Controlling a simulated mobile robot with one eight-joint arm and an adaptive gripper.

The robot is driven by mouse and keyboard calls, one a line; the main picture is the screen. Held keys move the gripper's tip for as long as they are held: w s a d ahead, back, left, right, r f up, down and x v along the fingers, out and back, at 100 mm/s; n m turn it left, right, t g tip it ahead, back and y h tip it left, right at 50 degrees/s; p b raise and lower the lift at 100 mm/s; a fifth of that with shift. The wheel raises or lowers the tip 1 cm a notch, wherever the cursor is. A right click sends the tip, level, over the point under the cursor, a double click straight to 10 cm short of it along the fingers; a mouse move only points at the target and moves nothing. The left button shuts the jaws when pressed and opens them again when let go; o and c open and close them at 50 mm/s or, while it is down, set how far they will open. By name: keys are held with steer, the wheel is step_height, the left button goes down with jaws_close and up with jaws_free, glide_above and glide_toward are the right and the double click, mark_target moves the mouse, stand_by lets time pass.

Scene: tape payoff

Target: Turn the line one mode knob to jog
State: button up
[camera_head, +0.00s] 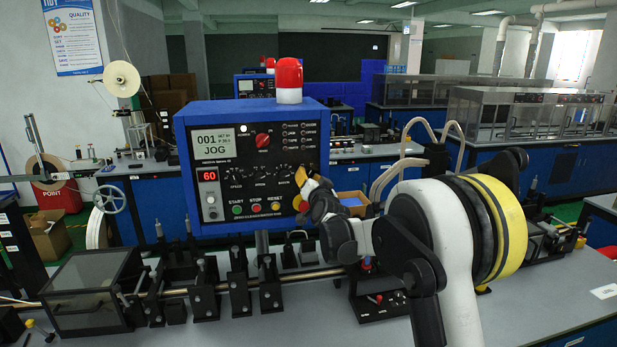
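My gripper (304,190), black and yellow, is at the panel's lower right edge, right of the dials and clear of the red knob. Its fingers are small and overlap the panel, so I cannot tell whether they are open or touching anything.
START, STOP and RESET buttons (256,207) line the panel's bottom, left of my gripper. A red beacon (289,80) tops the box. A rail with black brackets (238,285) runs along the bench below. A clear-sided box (95,290) stands at the left.

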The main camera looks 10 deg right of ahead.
steer(key=s, duration=1.1)
steer(key=shift+s, duration=0.4)
